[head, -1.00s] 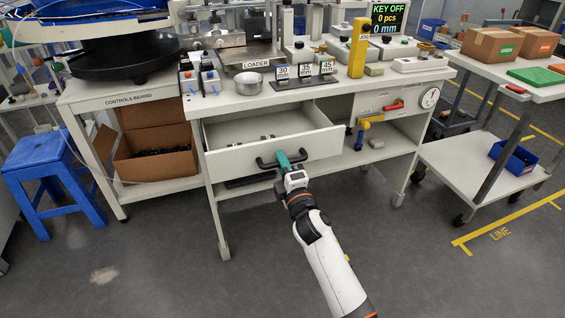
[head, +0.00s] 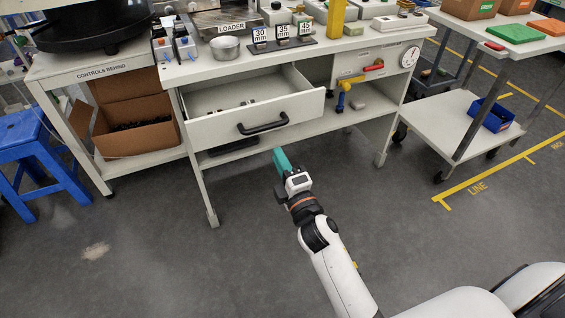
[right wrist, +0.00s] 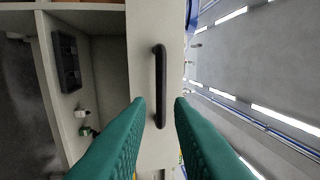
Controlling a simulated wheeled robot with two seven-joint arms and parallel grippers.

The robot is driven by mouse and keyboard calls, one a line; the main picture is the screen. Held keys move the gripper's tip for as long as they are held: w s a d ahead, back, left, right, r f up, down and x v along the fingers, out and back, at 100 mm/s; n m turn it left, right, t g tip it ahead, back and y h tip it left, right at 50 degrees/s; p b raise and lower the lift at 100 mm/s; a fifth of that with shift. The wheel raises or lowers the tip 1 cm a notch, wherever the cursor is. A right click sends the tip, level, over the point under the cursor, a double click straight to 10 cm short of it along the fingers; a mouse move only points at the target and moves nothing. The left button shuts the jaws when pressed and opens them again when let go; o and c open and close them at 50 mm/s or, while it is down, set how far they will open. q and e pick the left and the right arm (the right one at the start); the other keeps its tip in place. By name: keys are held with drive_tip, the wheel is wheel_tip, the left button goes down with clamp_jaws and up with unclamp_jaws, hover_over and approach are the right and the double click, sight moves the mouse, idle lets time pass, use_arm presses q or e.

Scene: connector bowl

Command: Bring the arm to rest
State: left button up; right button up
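My right gripper (head: 280,160) is in front of the workbench, below and apart from the black handle (head: 262,123) of the open drawer (head: 225,130). In the right wrist view its two teal fingers (right wrist: 160,100) are spread with nothing between them, and the handle (right wrist: 159,70) is ahead of the tips. My right arm (head: 338,268) reaches in from the bottom of the head view, stretched out over the floor. My left gripper is not in view.
The workbench carries a metal bowl (head: 225,48) and a black block stand (head: 283,46). A cardboard box (head: 138,138) sits on the left shelf, beside a blue stool (head: 30,150). A white cart (head: 450,125) stands at the right. The floor (head: 200,265) in front is mostly clear.

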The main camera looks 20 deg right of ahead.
drive_tip(key=shift+s+f, duration=0.1)
drive_tip(key=shift+s, duration=0.5)
